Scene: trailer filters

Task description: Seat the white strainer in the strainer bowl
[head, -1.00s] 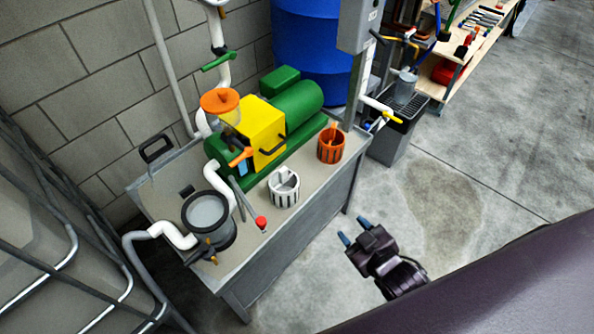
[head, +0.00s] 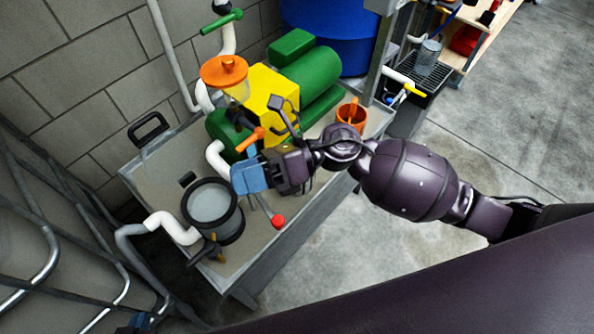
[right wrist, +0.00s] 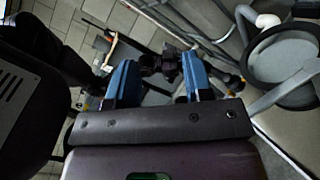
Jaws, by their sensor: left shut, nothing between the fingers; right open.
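The strainer bowl (head: 213,207) is a black-rimmed round pot with a pale grey inside, at the front left of the bench; it also shows at the upper right of the right wrist view (right wrist: 284,65). My right gripper (head: 245,178) is open, its blue fingers just right of and above the bowl's rim in the picture. Its two fingers stand apart with nothing held between them in the right wrist view (right wrist: 158,82). The white strainer is hidden now, behind my right gripper and arm. My left gripper (head: 140,321) is shut and empty, partly visible at the bottom left edge.
A green and yellow pump (head: 270,95) with an orange-topped cup stands behind. An orange basket (head: 351,116) sits on the bench (head: 275,262) to the right. A red-knobbed lever (head: 277,221) stands close to the bowl. Metal rails (head: 40,235) run along the left.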

